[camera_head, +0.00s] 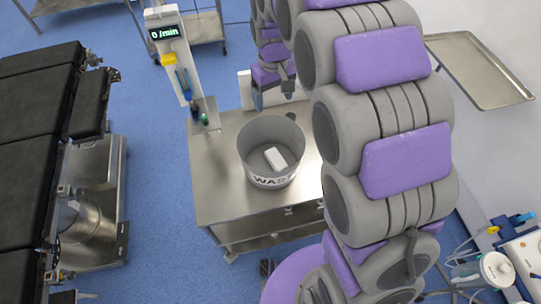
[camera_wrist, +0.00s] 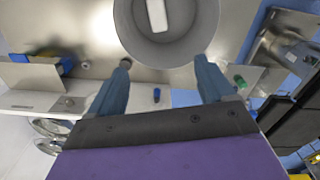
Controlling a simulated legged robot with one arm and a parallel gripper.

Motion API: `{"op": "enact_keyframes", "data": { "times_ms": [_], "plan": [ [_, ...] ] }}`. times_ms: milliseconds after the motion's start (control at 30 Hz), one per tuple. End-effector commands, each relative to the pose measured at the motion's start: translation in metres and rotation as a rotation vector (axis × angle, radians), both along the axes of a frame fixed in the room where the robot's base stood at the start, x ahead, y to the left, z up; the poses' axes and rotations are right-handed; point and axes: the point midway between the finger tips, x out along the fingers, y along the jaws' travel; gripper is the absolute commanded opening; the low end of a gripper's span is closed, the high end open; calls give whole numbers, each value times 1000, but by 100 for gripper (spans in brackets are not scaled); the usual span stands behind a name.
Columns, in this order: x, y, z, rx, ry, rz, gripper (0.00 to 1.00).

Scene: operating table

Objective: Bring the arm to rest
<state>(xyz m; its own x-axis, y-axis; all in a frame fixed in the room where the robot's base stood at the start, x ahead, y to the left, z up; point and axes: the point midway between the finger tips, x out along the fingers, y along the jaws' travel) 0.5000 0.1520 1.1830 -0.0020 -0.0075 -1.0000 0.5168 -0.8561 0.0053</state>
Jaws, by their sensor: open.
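My arm is grey and purple and fills the right middle of the head view. In the wrist view my gripper (camera_wrist: 166,77) is open, its two blue-grey fingers wide apart with nothing between them. In the head view the gripper (camera_head: 273,98) shows small behind the arm, beyond the far rim of a grey waste bin. The waste bin (camera_head: 256,168) stands on a steel cart, and a white block (camera_head: 275,158) lies inside it. The bin also shows at the top of the wrist view (camera_wrist: 195,40), ahead of the fingertips.
The steel cart (camera_head: 218,200) has small blue and green items (camera_head: 205,119) at its left corner. A display post (camera_head: 172,50) rises behind them. A black operating table (camera_head: 35,130) stands at left, a steel tray (camera_head: 480,70) at upper right. Blue floor is clear between table and cart.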

Motion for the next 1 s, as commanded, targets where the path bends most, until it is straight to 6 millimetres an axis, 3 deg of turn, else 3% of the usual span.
{"op": "enact_keyframes", "data": {
  "times_ms": [200,567,767,1000],
  "plan": [
    [1,4,17,-1,-4,0,82],
    [-5,-2,20,-3,1,-12,82],
    [-48,-41,31,-10,21,-99,82],
    [-128,-91,39,-18,58,-242,82]
  ]
}}
